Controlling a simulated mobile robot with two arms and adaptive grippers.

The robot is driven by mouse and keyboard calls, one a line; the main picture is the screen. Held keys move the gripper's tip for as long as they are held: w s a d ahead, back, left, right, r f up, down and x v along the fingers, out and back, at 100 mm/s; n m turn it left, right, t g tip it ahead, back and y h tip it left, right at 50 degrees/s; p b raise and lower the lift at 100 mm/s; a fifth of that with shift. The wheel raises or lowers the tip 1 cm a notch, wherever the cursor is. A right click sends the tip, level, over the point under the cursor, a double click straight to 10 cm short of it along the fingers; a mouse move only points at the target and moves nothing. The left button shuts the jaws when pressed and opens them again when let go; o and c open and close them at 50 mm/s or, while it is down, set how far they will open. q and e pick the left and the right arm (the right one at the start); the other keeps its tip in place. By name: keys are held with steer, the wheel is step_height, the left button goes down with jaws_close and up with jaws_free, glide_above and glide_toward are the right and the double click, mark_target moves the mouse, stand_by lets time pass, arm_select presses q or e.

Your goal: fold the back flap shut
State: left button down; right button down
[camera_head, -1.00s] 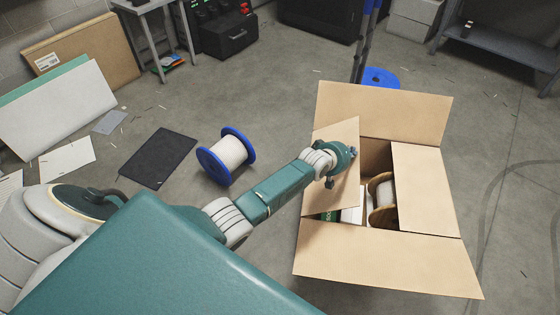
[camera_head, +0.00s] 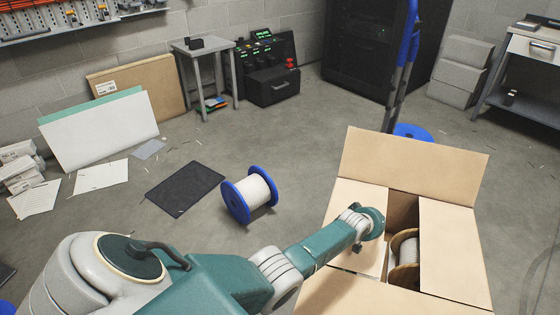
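An open cardboard box (camera_head: 345,293) stands at the lower right. Its back flap (camera_head: 410,168) is raised and leans away from the opening. The left flap (camera_head: 345,192) lies roughly level over the left part of the opening. The right flap (camera_head: 450,248) lies inward over the right part. The front flap (camera_head: 385,300) is cut by the picture's bottom edge. My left gripper (camera_head: 357,247) is over the left flap, seemingly touching it; its fingers are mostly hidden by the wrist. Between the side flaps a wooden spool (camera_head: 404,260) shows inside. My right gripper is out of view.
A blue-ended spool (camera_head: 249,195) and a dark mat (camera_head: 186,188) lie on the floor left of the box. A blue-handled hand truck (camera_head: 400,75) stands close behind the back flap, with a blue round thing (camera_head: 413,131) at its foot. Floor right of the box looks clear.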

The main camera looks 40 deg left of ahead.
arm_select(q)
steer(key=shift+d+f, duration=0.15)
steer(key=shift+f, duration=0.25)
stand_by(0.6)
steer(key=v, duration=1.2)
